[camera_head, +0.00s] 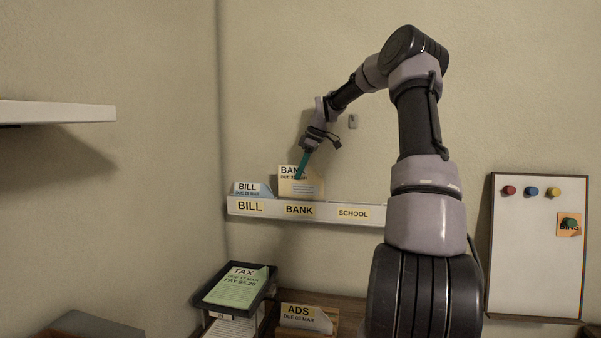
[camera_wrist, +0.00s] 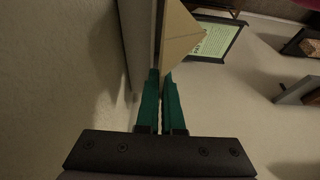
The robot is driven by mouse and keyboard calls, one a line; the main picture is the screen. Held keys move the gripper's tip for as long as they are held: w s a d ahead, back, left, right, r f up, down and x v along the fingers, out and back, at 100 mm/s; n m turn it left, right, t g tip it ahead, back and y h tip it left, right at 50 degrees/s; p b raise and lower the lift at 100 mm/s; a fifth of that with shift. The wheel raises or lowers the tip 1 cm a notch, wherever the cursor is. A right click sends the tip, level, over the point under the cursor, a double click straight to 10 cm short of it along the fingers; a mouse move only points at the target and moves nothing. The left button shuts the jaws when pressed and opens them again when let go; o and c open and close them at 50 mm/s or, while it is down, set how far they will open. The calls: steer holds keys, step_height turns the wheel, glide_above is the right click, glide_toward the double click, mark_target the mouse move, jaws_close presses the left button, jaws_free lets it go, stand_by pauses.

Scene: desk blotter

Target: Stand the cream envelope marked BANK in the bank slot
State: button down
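The cream envelope marked BANK (camera_head: 308,189) stands upright behind the front wall of the wall rack (camera_head: 325,206), above the BANK label; its lower edge is hidden by that wall. My gripper (camera_head: 299,176) reaches down to its upper part from above, with teal fingers over the printed face. In the wrist view the fingers (camera_wrist: 161,75) are close together, and a corner of the envelope (camera_wrist: 178,35) runs between their tips. The gripper looks shut on it. Whether the envelope rests on the slot's floor cannot be seen.
A blue BILL envelope (camera_head: 248,189) stands in the rack's left slot, beside the cream one. The SCHOOL slot is partly behind my arm. Below are a black tray with a green TAX paper (camera_head: 238,288) and an ADS envelope (camera_head: 306,317). A whiteboard (camera_head: 536,245) leans at right.

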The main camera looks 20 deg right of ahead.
mark_target(301, 189)
steer(key=shift+f, duration=3.25)
steer(key=c, duration=1)
jaws_free()
steer(key=v, duration=1)
steer(key=shift+s+d+r, duration=0.1)
steer(key=shift+r, duration=0.3)
